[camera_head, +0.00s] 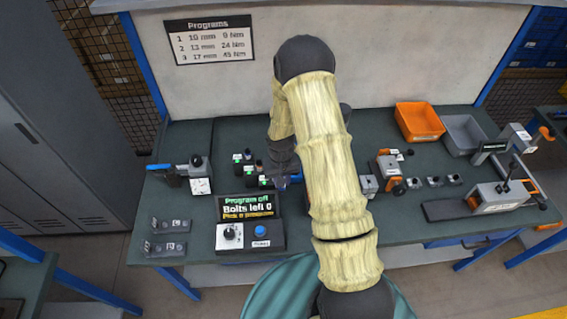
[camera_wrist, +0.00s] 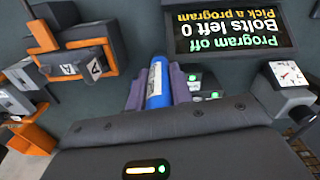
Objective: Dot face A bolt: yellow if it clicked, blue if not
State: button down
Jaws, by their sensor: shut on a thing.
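My gripper (camera_wrist: 157,88) is shut on a blue marker (camera_wrist: 155,82), a smooth blue cylinder between its two purple-grey fingers. A dark and orange fixture (camera_wrist: 90,48) is left of the gripper in the wrist view, apart from the marker. It bears a small white tag lettered A (camera_wrist: 94,68). I cannot clearly make out the bolt on face A or any dot on it. The display (camera_head: 247,206) reads "Program off", "Bolts left 0", "Pick a program"; it also shows upside down in the wrist view (camera_wrist: 228,28). In the head view my arm hides most of the gripper.
The green bench (camera_head: 220,130) holds small green-marked items (camera_head: 240,157) left of my arm. A dial box with a blue button (camera_head: 259,229) sits below the display. An orange bin (camera_head: 418,121), a grey bin (camera_head: 464,134) and a clamp tool (camera_head: 495,196) stand at right.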

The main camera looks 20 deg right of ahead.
jog(key=shift+s+a+f+n, duration=0.2)
jog(key=shift+s+a+f, duration=0.1)
jog(key=shift+s+f, duration=0.2)
jog(key=shift+s+a+f+n, duration=0.2)
jog(key=shift+s+a+f, duration=0.15)
jog(key=shift+s, duration=0.15)
